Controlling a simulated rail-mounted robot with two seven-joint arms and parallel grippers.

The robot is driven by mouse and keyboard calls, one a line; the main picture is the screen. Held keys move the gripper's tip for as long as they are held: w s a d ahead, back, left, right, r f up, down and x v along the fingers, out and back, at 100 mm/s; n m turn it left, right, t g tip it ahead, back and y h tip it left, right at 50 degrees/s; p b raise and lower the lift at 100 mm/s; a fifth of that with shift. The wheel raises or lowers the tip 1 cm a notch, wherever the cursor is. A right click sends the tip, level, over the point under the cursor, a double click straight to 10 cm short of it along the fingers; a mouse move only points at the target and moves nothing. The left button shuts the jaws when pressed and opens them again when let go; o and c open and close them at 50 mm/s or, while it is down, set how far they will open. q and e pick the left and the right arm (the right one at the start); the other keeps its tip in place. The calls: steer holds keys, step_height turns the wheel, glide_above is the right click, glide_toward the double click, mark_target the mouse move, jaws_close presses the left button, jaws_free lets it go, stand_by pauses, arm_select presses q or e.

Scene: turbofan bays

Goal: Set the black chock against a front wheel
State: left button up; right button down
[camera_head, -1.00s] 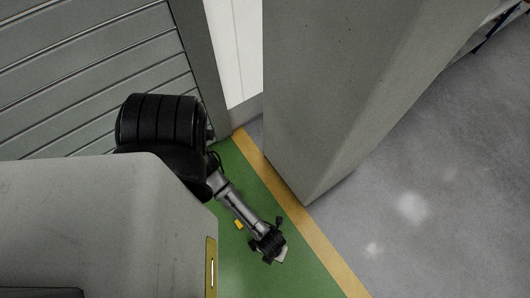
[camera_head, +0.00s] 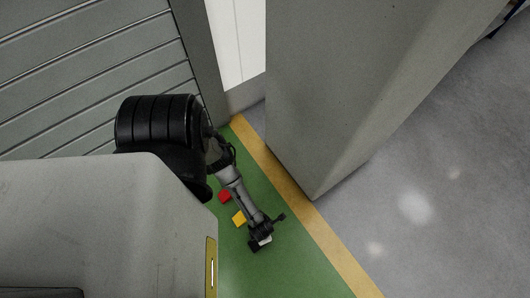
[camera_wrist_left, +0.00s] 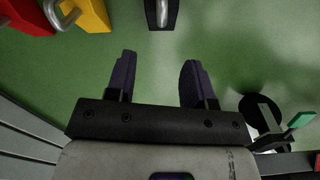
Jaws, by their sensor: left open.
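The black chock (camera_wrist_left: 162,16) lies on the green floor at the top of the left wrist view, cut off by its edge, with a metal handle on it. My left gripper (camera_wrist_left: 159,58) is open and empty, its two fingers apart with the chock ahead and between their lines. In the head view my left gripper (camera_head: 265,234) is low over the green strip; I cannot make out the black chock there. A dark round part with a green lever (camera_wrist_left: 262,118) stands right of the fingers; I cannot tell whether it is a wheel. My right gripper is not in view.
A yellow chock (camera_head: 239,218) and a red chock (camera_head: 225,196) lie beside the arm; the wrist view shows the yellow (camera_wrist_left: 88,14) and red (camera_wrist_left: 28,16) ones at upper left. A large grey pillar (camera_head: 350,90) stands beyond the yellow floor line (camera_head: 290,195).

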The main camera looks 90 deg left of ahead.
arm_select(q)
step_height(320, 180, down, 6)
steer(key=b, duration=0.3)
steer(key=shift+r, duration=0.1)
step_height(320, 180, down, 5)
steer(key=b, duration=0.5)
steer(key=shift+s+d, duration=0.1)
steer(key=shift+c, duration=0.3)
steer(key=c, duration=0.6)
jaws_close()
